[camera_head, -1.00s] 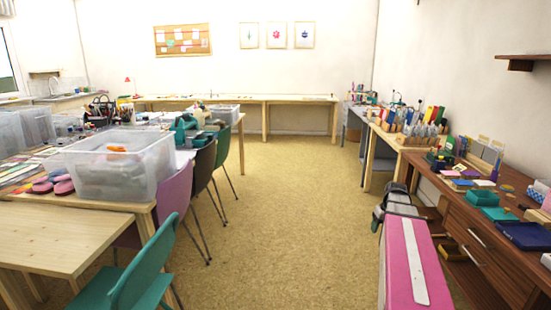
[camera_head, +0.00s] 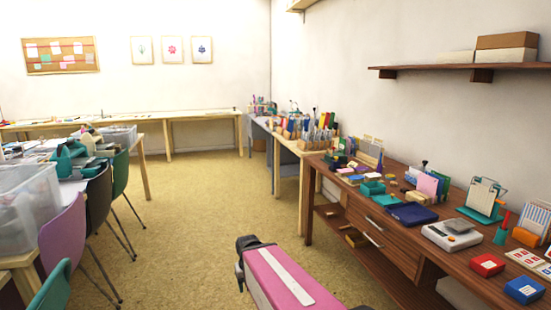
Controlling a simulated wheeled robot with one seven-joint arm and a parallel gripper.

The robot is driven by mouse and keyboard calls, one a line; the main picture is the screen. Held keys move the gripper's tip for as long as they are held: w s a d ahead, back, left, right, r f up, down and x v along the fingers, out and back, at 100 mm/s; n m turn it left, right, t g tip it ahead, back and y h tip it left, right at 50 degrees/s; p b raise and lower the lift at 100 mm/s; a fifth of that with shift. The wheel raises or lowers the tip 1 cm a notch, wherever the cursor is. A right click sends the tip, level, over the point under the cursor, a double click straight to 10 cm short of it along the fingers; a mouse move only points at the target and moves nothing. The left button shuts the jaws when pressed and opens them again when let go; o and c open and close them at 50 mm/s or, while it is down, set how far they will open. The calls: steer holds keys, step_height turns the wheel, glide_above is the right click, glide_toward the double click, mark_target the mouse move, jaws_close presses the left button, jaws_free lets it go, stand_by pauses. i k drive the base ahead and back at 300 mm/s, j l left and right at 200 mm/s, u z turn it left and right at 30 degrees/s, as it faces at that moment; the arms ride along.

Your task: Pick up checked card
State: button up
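No card can be made out clearly as checked. A striped blue-and-white card (camera_head: 535,217) stands in a wooden holder (camera_head: 527,237) at the far right of the brown desk. Small white cards with reddish marks lie flat in front of it, one of them whole in view (camera_head: 524,259) and another cut by the right edge. Their patterns are too small to tell. My pink arm link with a dark joint reaches up from the bottom middle, left of the desk. I cannot make out gripper fingers, and nothing held shows.
The brown desk (camera_head: 410,243) carries a white scale (camera_head: 451,236), a teal clipboard stand (camera_head: 484,198), a dark blue pad (camera_head: 411,214), and red (camera_head: 487,264) and blue (camera_head: 524,289) boxes. A shelf (camera_head: 440,69) hangs above. Chairs and a bin-laden table stand left; floor between is clear.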

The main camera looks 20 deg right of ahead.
mark_target(353, 140)
steer(key=z, duration=1.25)
